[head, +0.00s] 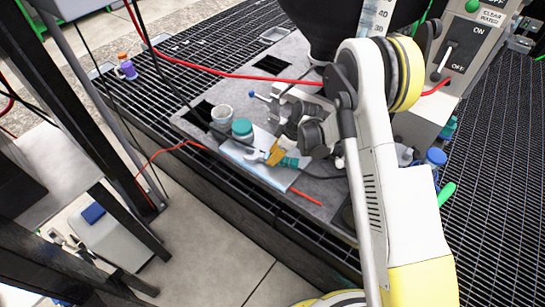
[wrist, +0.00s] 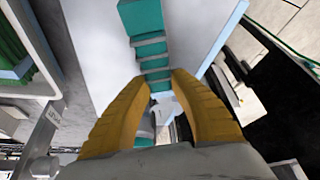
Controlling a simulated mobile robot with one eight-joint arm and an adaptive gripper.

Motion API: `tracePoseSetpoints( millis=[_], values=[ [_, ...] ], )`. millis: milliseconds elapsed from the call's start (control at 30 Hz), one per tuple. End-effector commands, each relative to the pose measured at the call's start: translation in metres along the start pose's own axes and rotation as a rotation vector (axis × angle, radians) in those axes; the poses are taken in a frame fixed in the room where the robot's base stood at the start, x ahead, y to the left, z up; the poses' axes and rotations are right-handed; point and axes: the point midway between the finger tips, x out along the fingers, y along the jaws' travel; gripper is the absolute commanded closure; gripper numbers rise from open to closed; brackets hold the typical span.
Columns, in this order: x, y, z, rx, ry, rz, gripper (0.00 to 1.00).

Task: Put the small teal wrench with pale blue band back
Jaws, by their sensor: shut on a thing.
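The small wrench (head: 290,162) has a teal handle and a silver open-jaw head. My gripper (head: 275,152) has orange fingers and is shut on the wrench, over a pale blue and white board. In the wrist view my gripper (wrist: 166,78) has the ribbed teal handle of the wrench (wrist: 150,48) passing at its fingertips. The fingers hide part of the wrench, and I cannot clearly make out its pale blue band. I cannot tell whether the wrench touches the board (head: 245,155).
A teal-topped jar (head: 242,128) and a grey cup (head: 221,114) stand just left of my gripper. A red hose (head: 230,76) crosses behind. A switch box (head: 462,45) is at upper right. Dark grating (head: 160,105) surrounds the grey plate. A purple bottle (head: 127,67) stands farther left.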

Motion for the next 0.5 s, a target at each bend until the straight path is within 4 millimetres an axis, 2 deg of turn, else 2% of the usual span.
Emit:
tracePoseSetpoints(
  millis=[67, 100, 133, 500],
  values=[
    [0.0019, 0.0001, 0.0009, 0.000, 0.000, 0.000, 1.00],
    [0.0015, 0.0001, 0.0007, 0.000, 0.000, 0.000, 0.64],
    [0.0013, 0.0001, 0.0006, 0.000, 0.000, 0.000, 0.55],
    [-0.0029, 0.0002, -0.0007, 0.000, 0.000, 0.000, 0.55]
  ],
)
